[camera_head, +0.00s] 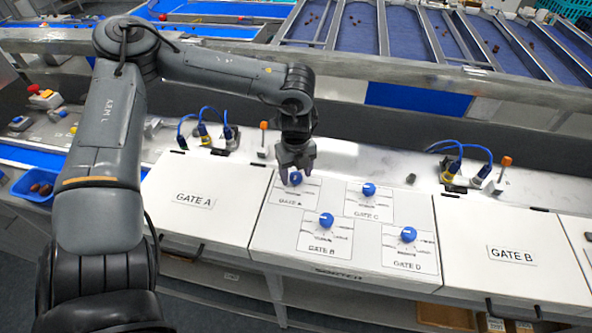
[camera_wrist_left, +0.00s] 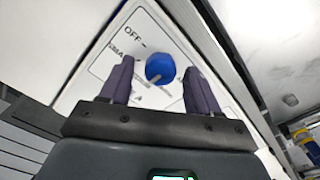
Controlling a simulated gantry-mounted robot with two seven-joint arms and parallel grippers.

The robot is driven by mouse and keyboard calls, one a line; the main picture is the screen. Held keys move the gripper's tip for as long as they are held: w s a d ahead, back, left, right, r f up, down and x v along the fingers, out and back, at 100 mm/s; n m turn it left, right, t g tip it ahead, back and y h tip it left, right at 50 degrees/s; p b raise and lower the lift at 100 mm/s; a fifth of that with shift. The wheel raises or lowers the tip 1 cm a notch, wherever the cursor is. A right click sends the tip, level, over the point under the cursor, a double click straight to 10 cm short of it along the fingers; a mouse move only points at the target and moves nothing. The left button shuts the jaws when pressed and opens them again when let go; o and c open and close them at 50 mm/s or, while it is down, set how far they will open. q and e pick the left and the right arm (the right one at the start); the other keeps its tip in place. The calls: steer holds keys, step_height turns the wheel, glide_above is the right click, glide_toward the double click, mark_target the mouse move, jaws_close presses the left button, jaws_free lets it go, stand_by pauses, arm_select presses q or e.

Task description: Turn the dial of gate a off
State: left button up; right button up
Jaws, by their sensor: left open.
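The blue dial of gate A (camera_head: 295,178) sits on its white label plate (camera_head: 284,195) at the upper left of the sorter panel. My left gripper (camera_head: 296,172) is right above this dial in the head view. In the left wrist view the blue dial (camera_wrist_left: 160,68) shows between the tips of the two open fingers (camera_wrist_left: 160,85), with OFF printed at the upper left of its plate. The fingers stand on either side of the dial; I cannot tell whether they touch it. The dial's pointer setting is not clear. My right gripper is not in view.
Three more blue dials, for gate B (camera_head: 326,220), gate C (camera_head: 369,189) and gate D (camera_head: 408,234), are close by on the panel. The GATE A cover (camera_head: 190,215) lies left and the GATE B cover (camera_head: 500,235) right. An orange-tipped lever (camera_head: 263,138) stands behind.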

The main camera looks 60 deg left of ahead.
arm_select(q)
steer(key=shift+f, duration=0.1)
steer(key=c, duration=1)
steer(key=shift+c, duration=0.2)
